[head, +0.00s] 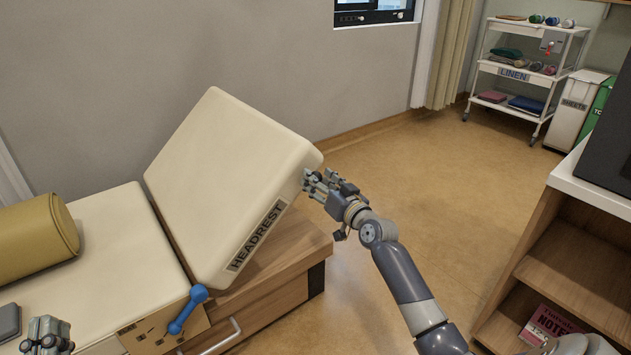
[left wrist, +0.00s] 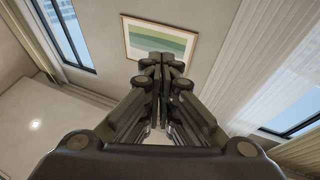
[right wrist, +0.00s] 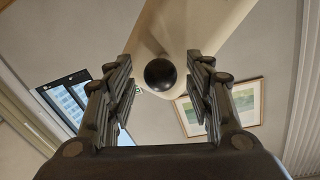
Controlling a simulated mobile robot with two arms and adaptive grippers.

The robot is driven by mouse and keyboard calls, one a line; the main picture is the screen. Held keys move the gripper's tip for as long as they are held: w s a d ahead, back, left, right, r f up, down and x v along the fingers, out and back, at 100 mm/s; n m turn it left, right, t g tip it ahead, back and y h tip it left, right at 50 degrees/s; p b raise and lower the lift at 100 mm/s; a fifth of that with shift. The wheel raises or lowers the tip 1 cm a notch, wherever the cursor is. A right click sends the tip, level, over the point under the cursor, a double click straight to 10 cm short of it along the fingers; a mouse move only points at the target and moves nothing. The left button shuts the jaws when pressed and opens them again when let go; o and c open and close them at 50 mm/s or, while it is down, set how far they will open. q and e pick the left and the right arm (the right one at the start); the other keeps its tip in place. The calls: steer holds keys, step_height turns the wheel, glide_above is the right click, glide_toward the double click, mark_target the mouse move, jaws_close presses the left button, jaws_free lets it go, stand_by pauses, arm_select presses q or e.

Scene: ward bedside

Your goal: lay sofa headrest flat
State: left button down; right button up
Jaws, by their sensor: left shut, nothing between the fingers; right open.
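The cream headrest (head: 225,185), labelled HEADREST, is tilted up at the end of the sofa (head: 125,240). A blue lever (head: 188,308) is on the sofa's side near the headrest's lower edge. My right gripper (head: 312,182) is open at the headrest's upper right edge. In the right wrist view a round black knob (right wrist: 160,74) shows between its spread fingers, in front of the cream headrest (right wrist: 205,25); I cannot tell whether they touch it. My left gripper (head: 45,335) is shut and empty at the lower left; its closed fingers (left wrist: 160,75) fill the left wrist view.
A tan bolster (head: 35,240) lies on the sofa at left. A wooden drawer with a handle (head: 222,338) is under the headrest. A wooden cabinet (head: 570,255) stands at right, a linen trolley (head: 520,75) at the back. The floor (head: 400,170) between is open.

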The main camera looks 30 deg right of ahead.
arm_select(q)
steer(key=shift+s+r+t, duration=0.35)
steer(key=shift+r+t, duration=0.1)
steer(key=shift+r, duration=0.2)
steer(key=shift+s+r+t, duration=0.3)
steer(key=shift+r+t, duration=0.15)
steer(key=shift+r, duration=0.2)
arm_select(e)
steer(key=shift+w, duration=1)
jaws_close()
steer(key=shift+f, duration=0.1)
